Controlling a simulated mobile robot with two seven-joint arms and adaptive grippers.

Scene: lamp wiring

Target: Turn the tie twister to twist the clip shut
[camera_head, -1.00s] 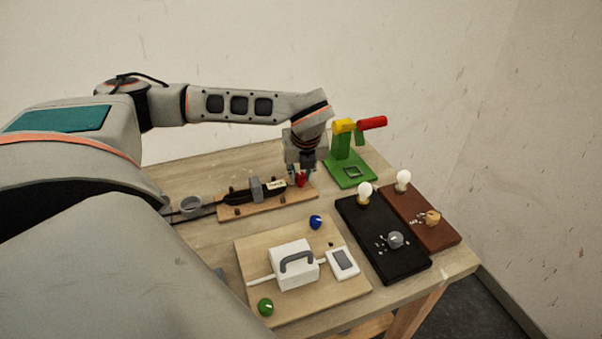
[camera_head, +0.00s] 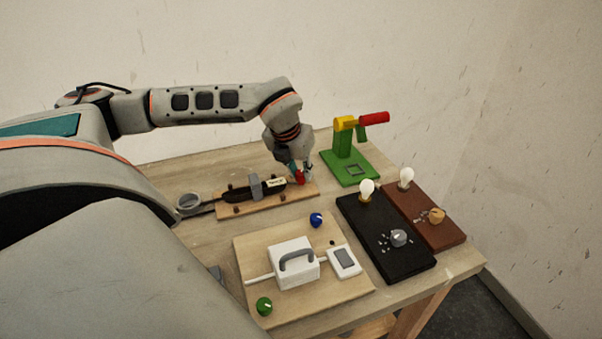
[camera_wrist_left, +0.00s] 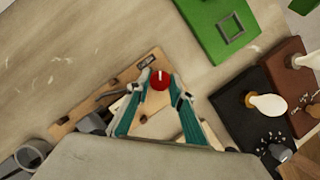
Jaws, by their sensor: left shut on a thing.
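The red knob (camera_head: 300,178), which I take for the tie twister, stands at the right end of a narrow wooden board (camera_head: 228,211). It also shows in the left wrist view (camera_wrist_left: 160,79), with a pale mark on its top. My left gripper (camera_head: 297,172) reaches down over it. In the left wrist view my left gripper (camera_wrist_left: 159,78) has its two teal fingers closed on either side of the knob. A grey clip-like band (camera_head: 256,187) sits around a black cable body (camera_head: 238,194) on the board. My right gripper is not in view.
A green stand (camera_head: 346,165) with a red handle is behind to the right. Black (camera_head: 377,245) and brown (camera_head: 443,234) lamp boards lie at the right. A board (camera_head: 250,245) with a white box (camera_head: 294,265) lies in front.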

